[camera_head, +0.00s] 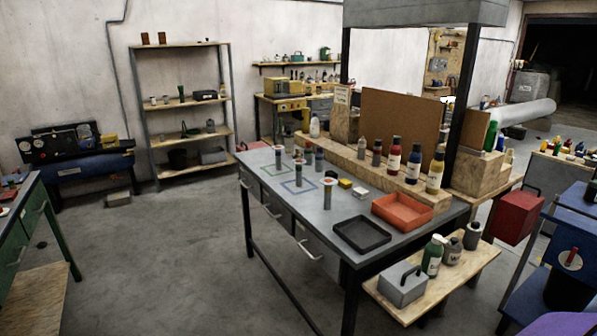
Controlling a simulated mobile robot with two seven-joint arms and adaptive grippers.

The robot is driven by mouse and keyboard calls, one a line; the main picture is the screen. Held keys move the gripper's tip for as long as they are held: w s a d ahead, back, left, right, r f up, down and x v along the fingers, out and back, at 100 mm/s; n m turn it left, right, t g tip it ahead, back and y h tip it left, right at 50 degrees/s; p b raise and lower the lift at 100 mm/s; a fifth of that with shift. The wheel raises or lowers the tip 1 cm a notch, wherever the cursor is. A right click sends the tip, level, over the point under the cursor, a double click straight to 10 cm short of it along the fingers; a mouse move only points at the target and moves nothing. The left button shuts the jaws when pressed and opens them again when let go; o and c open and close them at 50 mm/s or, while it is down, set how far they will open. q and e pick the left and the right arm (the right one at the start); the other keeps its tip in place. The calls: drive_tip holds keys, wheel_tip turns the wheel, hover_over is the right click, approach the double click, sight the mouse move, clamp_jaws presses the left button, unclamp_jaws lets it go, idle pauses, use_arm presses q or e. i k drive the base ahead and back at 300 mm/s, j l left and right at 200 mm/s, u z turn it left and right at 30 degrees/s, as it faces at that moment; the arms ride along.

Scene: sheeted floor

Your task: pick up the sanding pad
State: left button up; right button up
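I cannot tell for certain which thing is the sanding pad. A grey block with a dark handle on top (402,284) lies on the low wooden shelf (462,272) at the near end of the workbench. Neither of my grippers shows in the head view.
A black tray (362,236) and an orange tray (402,211) sit on the bench, with several bottles behind them. Green and grey bottles (433,256) stand beside the handled block. Open floor (170,255) lies left of the bench; a blue cabinet (570,245) stands right.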

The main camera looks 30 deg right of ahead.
sight(331, 174)
drive_tip(key=z, duration=1.25)
